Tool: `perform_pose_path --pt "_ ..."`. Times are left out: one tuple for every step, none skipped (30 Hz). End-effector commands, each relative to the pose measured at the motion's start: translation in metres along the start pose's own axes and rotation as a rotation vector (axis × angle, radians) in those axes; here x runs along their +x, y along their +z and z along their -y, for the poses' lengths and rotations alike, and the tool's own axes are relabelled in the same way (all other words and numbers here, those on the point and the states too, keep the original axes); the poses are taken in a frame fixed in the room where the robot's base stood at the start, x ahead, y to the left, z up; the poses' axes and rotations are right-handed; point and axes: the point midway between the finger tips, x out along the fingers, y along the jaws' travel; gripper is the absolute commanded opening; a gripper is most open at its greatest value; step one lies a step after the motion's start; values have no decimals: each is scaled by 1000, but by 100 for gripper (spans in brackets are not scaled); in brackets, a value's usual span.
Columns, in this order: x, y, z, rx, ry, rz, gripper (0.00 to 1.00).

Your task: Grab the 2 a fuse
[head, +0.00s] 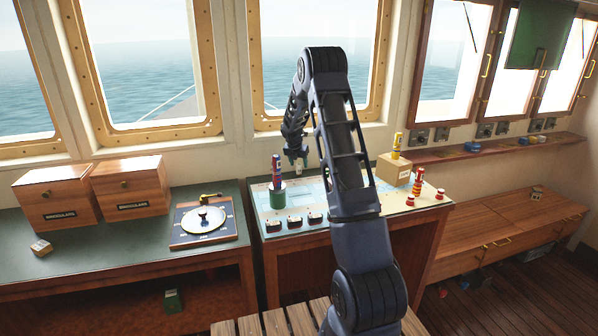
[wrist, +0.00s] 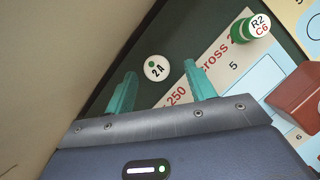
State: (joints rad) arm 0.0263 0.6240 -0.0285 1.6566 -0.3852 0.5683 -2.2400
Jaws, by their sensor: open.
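The 2 A fuse (wrist: 156,69) shows in the wrist view as a small round white end marked "2 A" with a green dot, against the dark green table top. My gripper (wrist: 161,70) is open, with one teal finger on each side of the fuse in that view and nothing held. I cannot tell how far the fingertips are above it. In the head view my gripper (head: 298,160) points down over the back of the chart table (head: 262,230). I cannot make out the fuse in the head view.
A green-sided cylinder marked "R2 C6" (wrist: 247,28) stands nearby, right of the fingers. A cardboard box (head: 393,170) stands right of my arm. A pale wall (wrist: 60,60) lies close on the left.

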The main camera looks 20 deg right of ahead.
Motion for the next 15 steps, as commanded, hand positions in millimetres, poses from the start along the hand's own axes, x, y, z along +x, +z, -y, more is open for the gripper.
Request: perform_pose_path --pt "2 0 0 0 0 0 55" --pt "4 0 -1 0 0 0 55" --pt "7 0 -1 0 0 0 55" --pt "9 0 -2 0 0 0 55" --pt "12 0 -2 0 0 0 55" --pt "17 1 -2 1 -1 0 55" --pt "22 1 -2 1 -1 -1 55" --pt "26 1 -3 2 -1 -1 55" --pt "32 1 -3 1 -1 -1 55" --pt "36 2 -3 0 -1 -1 55" --pt "40 1 -3 0 -1 -1 55" --pt "45 1 -3 1 -1 -1 55" --pt "47 2 -3 1 -1 -1 55" --pt "49 2 -3 1 -1 0 55" --pt "51 2 -3 2 0 0 55"
